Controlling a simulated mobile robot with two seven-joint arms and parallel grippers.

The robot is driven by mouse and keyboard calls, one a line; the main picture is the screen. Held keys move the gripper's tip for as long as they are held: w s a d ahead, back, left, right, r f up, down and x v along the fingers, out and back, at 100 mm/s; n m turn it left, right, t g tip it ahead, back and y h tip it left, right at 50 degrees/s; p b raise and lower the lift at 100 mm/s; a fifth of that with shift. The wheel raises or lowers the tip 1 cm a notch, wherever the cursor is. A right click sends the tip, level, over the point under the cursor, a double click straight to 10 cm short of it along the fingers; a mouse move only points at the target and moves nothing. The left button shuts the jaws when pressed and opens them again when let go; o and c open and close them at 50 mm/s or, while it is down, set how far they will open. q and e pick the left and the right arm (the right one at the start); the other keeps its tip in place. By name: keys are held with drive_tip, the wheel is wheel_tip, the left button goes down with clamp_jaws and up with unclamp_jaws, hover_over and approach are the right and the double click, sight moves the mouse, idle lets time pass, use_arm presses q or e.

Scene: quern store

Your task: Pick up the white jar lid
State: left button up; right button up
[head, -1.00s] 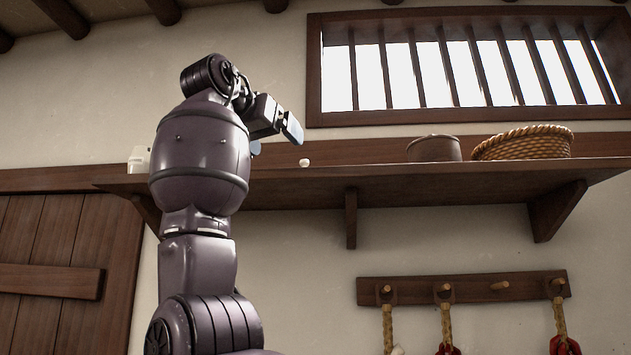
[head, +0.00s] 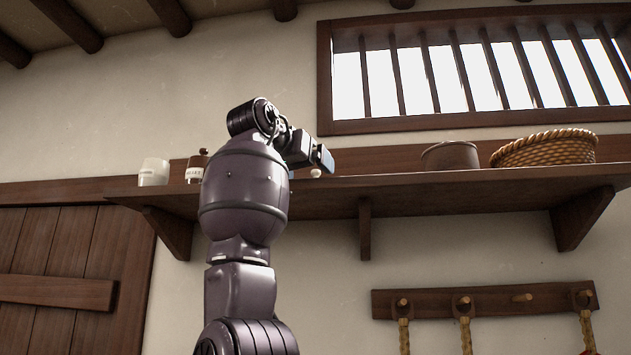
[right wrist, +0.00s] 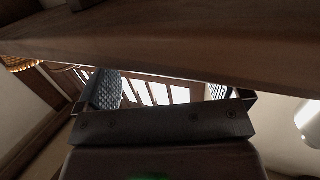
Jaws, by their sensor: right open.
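A small rounded white thing (head: 316,172), perhaps the top of the white jar lid, shows at the shelf's front edge; the rest of it is hidden by the shelf edge. My right gripper (head: 322,161) is just above and beside it, close in the head view; I cannot tell whether they touch. The right gripper is open, and its fingers also show in the right wrist view (right wrist: 168,92) with nothing seen held between them. The lid cannot be made out in the right wrist view. My left gripper is out of view.
The wooden shelf (head: 420,194) holds a white jar (head: 154,172) and a brown labelled jar (head: 196,164) at left, a brown pot (head: 450,156) and a wicker basket (head: 545,148) at right. Below hangs a peg rail (head: 440,304). The shelf between gripper and pot looks clear.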

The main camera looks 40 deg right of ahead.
drive_tip(key=p+x, duration=0.1)
drive_tip(key=x, duration=0.3)
drive_tip(key=shift+w+d, duration=0.1)
drive_tip(key=shift+d, duration=0.15)
drive_tip(key=shift+a, duration=0.15)
drive_tip(key=shift+c, duration=0.5)
drive_tip(key=c, duration=0.9)
